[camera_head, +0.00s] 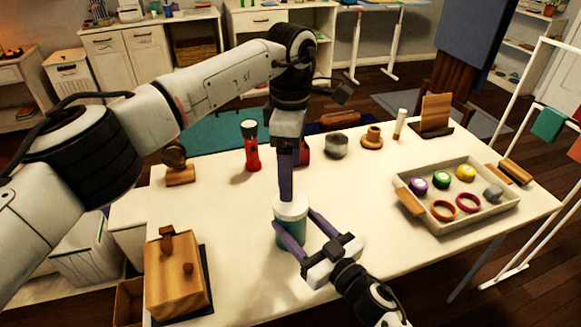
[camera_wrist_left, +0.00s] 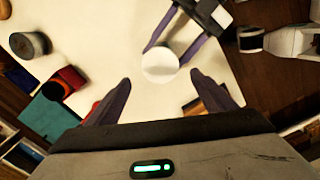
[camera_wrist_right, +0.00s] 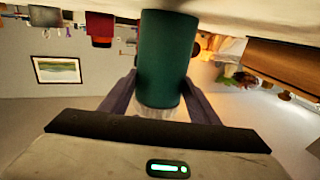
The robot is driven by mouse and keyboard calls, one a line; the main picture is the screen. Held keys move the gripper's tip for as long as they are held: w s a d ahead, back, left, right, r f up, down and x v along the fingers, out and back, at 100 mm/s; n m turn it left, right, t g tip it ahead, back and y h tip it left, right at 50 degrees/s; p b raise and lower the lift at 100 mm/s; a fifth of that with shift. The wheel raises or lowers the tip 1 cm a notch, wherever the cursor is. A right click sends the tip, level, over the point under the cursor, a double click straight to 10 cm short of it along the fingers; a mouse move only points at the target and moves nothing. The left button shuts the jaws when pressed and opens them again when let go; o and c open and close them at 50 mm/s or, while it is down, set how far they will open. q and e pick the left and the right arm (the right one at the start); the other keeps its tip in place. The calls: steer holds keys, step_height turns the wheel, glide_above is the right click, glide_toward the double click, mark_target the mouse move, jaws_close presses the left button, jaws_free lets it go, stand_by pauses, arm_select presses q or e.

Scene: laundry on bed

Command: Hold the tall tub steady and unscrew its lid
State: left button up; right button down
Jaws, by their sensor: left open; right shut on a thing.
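The tall tub (camera_head: 289,234) is green with a white lid (camera_head: 291,207) and stands upright on the cream table. My right gripper (camera_head: 292,240) is shut on the tub's body, one finger on each side. In the right wrist view, the green body (camera_wrist_right: 166,60) sits between its fingers, with the lid partly hidden below. My left gripper (camera_head: 287,188) points down above the lid, open. In the left wrist view, the round lid (camera_wrist_left: 160,66) appears between and beyond its fingertips. In the head view, the left fingers cover part of the lid's far edge, so contact is unclear.
A red and black flashlight (camera_head: 251,148) stands behind the tub. A wooden box (camera_head: 178,276) sits at front left. A tray (camera_head: 452,226) with rings and several coloured round items lies at right. A grey round container (camera_head: 337,146) stands at the back. Table between tub and tray is clear.

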mark_target(291, 205)
arm_select(q)
steer(key=m, duration=0.6)
steer(key=shift+m, duration=0.4)
steer(key=m, duration=0.5)
steer(key=shift+m, duration=0.3)
steer(key=shift+f, duration=4)
steer(key=c, duration=1.1)
steer(key=shift+c, duration=0.2)
